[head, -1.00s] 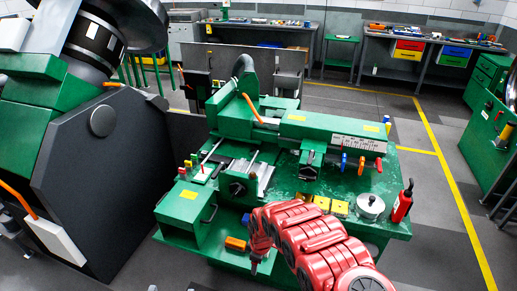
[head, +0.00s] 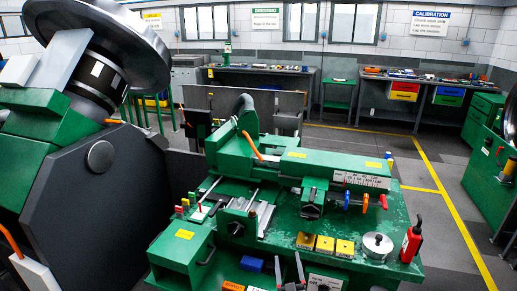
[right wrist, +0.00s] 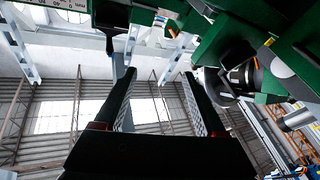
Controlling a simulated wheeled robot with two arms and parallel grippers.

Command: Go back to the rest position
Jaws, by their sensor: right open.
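My right gripper (head: 288,258) shows at the bottom edge of the head view, its two grey fingers pointing up and apart. It is in front of the green lathe bench (head: 400,211). In the right wrist view the gripper (right wrist: 157,76) is open, with nothing between its fingers. That camera looks up past the green machine parts to the hall roof. My left gripper is not in view.
A large machine with a dark panel (head: 95,205) stands at the left. On the bench are yellow blocks (head: 325,245), a round metal piece (head: 377,245) and a red bottle (head: 411,243). Open floor with a yellow line (head: 440,205) lies to the right.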

